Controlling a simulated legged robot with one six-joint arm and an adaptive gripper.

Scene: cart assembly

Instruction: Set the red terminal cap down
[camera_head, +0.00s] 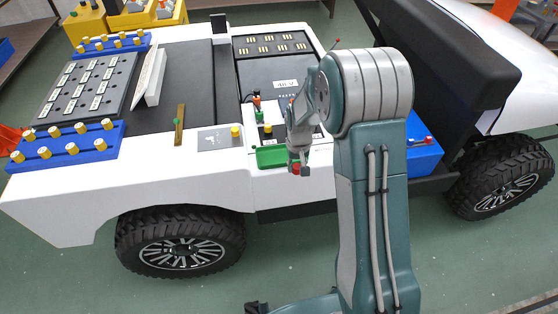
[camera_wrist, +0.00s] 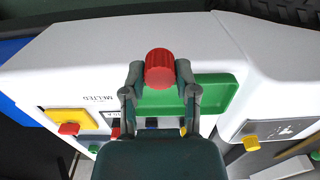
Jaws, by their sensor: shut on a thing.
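The red terminal cap (camera_wrist: 160,66) is a ribbed red cylinder held between the two fingertips of my gripper (camera_wrist: 160,78) in the wrist view. In the head view, my gripper (camera_head: 298,158) points down at the cart's near side, with the red cap (camera_head: 297,170) low at its tips. A shallow green tray (camera_wrist: 218,90) lies behind the fingers in the wrist view, and the cap overlaps its edge there. In the head view, the green tray (camera_head: 270,157) is just left of the gripper. I cannot tell whether the cap touches any surface.
Blue racks with yellow-topped pegs (camera_head: 68,150) stand on the cart at left. A black battery block (camera_head: 275,75) sits behind the tray. A grey plate with a yellow knob (camera_head: 220,138) is left of the tray. A blue box with red terminals (camera_head: 424,152) is at right.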

